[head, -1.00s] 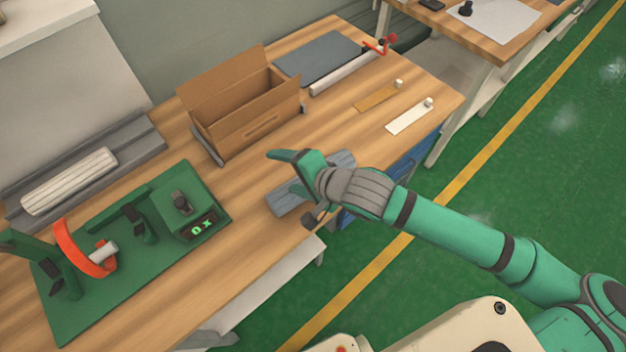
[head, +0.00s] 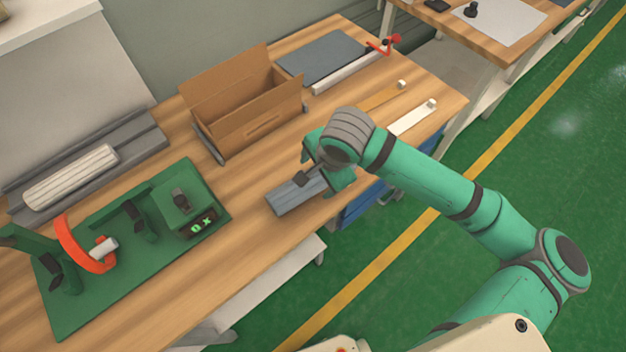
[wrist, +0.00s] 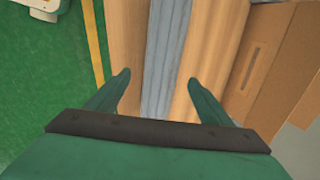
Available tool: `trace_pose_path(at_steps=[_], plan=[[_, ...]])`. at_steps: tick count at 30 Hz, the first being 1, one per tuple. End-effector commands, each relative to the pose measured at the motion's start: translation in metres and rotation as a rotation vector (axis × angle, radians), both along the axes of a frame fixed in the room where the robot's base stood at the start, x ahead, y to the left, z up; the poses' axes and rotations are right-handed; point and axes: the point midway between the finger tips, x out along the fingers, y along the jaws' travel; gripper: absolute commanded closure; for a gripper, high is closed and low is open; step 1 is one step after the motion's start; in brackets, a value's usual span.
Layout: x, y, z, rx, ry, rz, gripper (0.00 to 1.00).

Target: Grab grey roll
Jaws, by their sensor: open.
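The grey roll (head: 295,193) lies on the wooden table near its front edge, in front of the cardboard box. It looks blue-grey and block-like. My gripper (head: 318,184) is over its right part in the head view and hides that part. In the wrist view the roll (wrist: 166,60) runs away from me between the two open fingers of my gripper (wrist: 158,82). Bare wood shows on both sides of the roll, between it and each finger. The fingers do not appear to touch it.
An open cardboard box (head: 248,122) stands behind the roll. A green fixture board (head: 90,300) with an orange ring (head: 70,245) is at the left. A white roll (head: 70,177) lies in a grey tray. A grey panel (head: 322,57) and two flat strips lie towards the table's far end.

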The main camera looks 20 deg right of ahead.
Motion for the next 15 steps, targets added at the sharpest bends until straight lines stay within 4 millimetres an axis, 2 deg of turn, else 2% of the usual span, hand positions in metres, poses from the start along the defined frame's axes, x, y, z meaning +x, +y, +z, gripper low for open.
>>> trace_pose_path(at_steps=[8, 15], plan=[[0.006, 0.002, -0.019, 0.0, 0.0, 0.001, 0.26], [0.018, 0.004, -0.05, 0.0, 0.0, 0.0, 0.26]])
